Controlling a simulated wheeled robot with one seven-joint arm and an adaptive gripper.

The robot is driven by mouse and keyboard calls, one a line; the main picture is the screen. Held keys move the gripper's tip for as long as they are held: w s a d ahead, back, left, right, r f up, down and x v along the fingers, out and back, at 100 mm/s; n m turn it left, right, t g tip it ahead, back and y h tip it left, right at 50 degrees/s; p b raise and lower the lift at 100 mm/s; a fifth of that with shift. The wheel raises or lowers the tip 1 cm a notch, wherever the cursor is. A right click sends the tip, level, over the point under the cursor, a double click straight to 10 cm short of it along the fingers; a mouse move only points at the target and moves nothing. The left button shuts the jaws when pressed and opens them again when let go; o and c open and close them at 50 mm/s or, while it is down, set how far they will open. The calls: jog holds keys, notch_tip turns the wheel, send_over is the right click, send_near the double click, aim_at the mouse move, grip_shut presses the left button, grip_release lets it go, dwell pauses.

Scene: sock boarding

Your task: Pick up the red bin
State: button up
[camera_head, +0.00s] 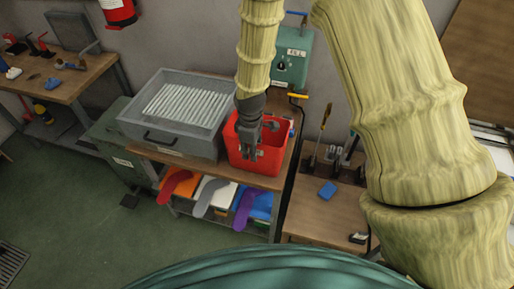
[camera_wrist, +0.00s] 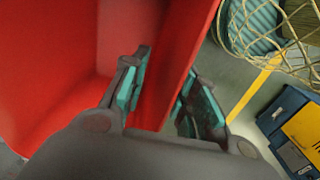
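The red bin (camera_head: 266,164) stands upright on the wooden top of a bench, just right of a grey tray. My gripper (camera_head: 252,147) points down at the bin in the head view. In the wrist view my gripper (camera_wrist: 168,88) has its two fingers apart, one on each side of the wall of the red bin (camera_wrist: 60,65). The left finger is over the bin's inner side and the right finger is outside it. I see no clear grip on the wall. Part of the bin is hidden behind the gripper.
The grey tray (camera_head: 140,128) of white rods is close on the left. A green machine (camera_head: 291,62) stands behind. A lower bench at right holds a blue block (camera_head: 327,191) and tools. Open floor (camera_head: 75,215) lies at left.

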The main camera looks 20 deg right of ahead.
grip_shut()
jog(key=shift+r, duration=0.1)
dwell(0.4)
